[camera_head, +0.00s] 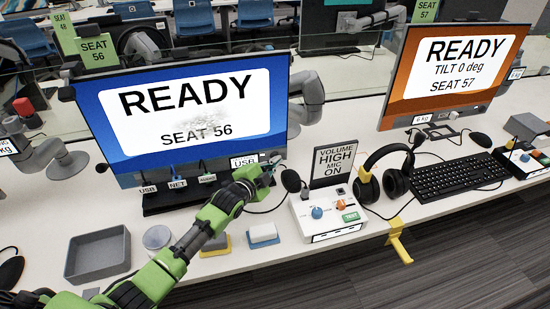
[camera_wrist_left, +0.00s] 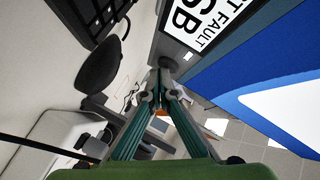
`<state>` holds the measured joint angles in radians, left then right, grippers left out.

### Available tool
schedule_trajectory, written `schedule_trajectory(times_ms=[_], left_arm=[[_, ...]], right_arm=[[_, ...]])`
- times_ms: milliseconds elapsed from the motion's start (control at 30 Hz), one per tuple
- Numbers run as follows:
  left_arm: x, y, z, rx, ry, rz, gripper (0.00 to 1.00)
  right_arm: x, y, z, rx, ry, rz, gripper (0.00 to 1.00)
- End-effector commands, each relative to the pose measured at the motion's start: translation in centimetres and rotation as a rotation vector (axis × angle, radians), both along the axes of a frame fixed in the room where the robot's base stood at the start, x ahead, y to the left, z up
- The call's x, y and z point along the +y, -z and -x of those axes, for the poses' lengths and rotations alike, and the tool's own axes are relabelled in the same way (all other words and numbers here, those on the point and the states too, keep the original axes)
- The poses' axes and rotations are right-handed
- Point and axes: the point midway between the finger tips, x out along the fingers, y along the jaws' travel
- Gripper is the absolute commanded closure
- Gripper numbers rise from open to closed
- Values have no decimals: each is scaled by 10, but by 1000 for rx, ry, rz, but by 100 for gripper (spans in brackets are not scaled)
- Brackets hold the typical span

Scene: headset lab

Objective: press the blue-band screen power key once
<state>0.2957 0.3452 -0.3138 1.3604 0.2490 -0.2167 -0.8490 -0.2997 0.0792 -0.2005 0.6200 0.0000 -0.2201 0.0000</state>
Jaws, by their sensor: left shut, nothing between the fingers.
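The blue-band screen (camera_head: 100,105) stands upright at the left, reading READY and SEAT 56. In the left wrist view its blue front (camera_wrist_left: 230,85) fills the right side, with a label (camera_wrist_left: 187,20) on the lower bezel. My left gripper (camera_head: 270,170) is shut and empty at the screen's lower right corner, just right of the USB label (camera_head: 244,161). In the left wrist view its fingers (camera_wrist_left: 164,75) converge near the dark lower bezel. Whether the fingertips touch the screen is unclear. My right gripper is out of view.
A black microphone (camera_head: 291,180) and a control box (camera_head: 325,222) stand right of my gripper. A headset (camera_head: 390,175), a keyboard (camera_head: 458,181) and an orange screen (camera_head: 400,88) are farther right. A grey tray (camera_head: 98,272) and sponges (camera_head: 262,235) lie in front.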

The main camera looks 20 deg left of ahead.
Motion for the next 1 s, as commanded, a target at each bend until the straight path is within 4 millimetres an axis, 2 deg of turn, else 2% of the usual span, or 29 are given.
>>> schedule_trajectory(times_ms=[500, 800, 1000], left_arm=[[1, 0, -1, 0, -1, 0, 100], [-7, -2, 10, 1, 1, 2, 100], [-8, 0, 12, 0, 0, 0, 100]], right_arm=[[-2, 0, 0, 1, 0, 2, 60], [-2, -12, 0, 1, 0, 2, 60], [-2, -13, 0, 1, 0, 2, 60]])
